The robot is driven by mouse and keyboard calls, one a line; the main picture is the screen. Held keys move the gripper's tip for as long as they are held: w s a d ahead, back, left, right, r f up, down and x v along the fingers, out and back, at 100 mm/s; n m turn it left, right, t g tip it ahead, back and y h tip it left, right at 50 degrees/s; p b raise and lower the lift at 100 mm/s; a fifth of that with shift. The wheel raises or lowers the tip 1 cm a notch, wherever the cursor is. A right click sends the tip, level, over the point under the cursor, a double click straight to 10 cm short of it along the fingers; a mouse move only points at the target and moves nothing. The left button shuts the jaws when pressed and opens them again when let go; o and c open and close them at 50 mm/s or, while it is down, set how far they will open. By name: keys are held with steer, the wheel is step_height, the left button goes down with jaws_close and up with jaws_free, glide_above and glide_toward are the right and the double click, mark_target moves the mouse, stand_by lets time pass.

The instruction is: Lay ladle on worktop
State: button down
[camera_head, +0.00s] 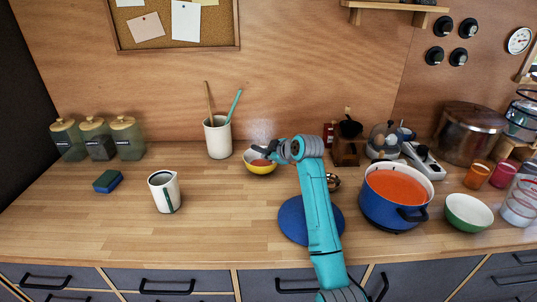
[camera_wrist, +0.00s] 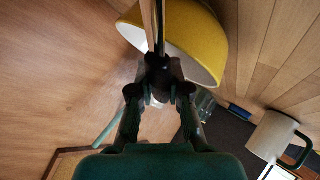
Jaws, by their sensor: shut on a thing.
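My gripper (camera_head: 272,152) is over the far middle of the worktop (camera_head: 230,200), beside and partly in front of the yellow bowl (camera_head: 262,166). In the wrist view my gripper (camera_wrist: 158,92) is shut on a thin, dark, straight handle, which I take for the ladle (camera_wrist: 159,28). The handle runs up out of that picture, across the yellow bowl (camera_wrist: 205,45). The ladle's far end is not clearly shown. A small shiny round thing (camera_head: 333,182) shows just right of my arm; I cannot tell whether it is part of the ladle.
A blue round mat (camera_head: 292,222) lies under my arm. A blue pot (camera_head: 390,210) and a green bowl (camera_head: 468,212) stand to the right. A utensil crock (camera_head: 218,140) and a white jug (camera_head: 164,192) stand left. The worktop between jug and mat is clear.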

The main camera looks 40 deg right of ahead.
steer(key=c, duration=1.1)
jaws_free()
steer(key=shift+f, duration=0.1)
steer(key=shift+c, duration=0.2)
steer(key=shift+r, duration=0.2)
steer(key=v, duration=1.2)
steer(key=shift+f, duration=0.1)
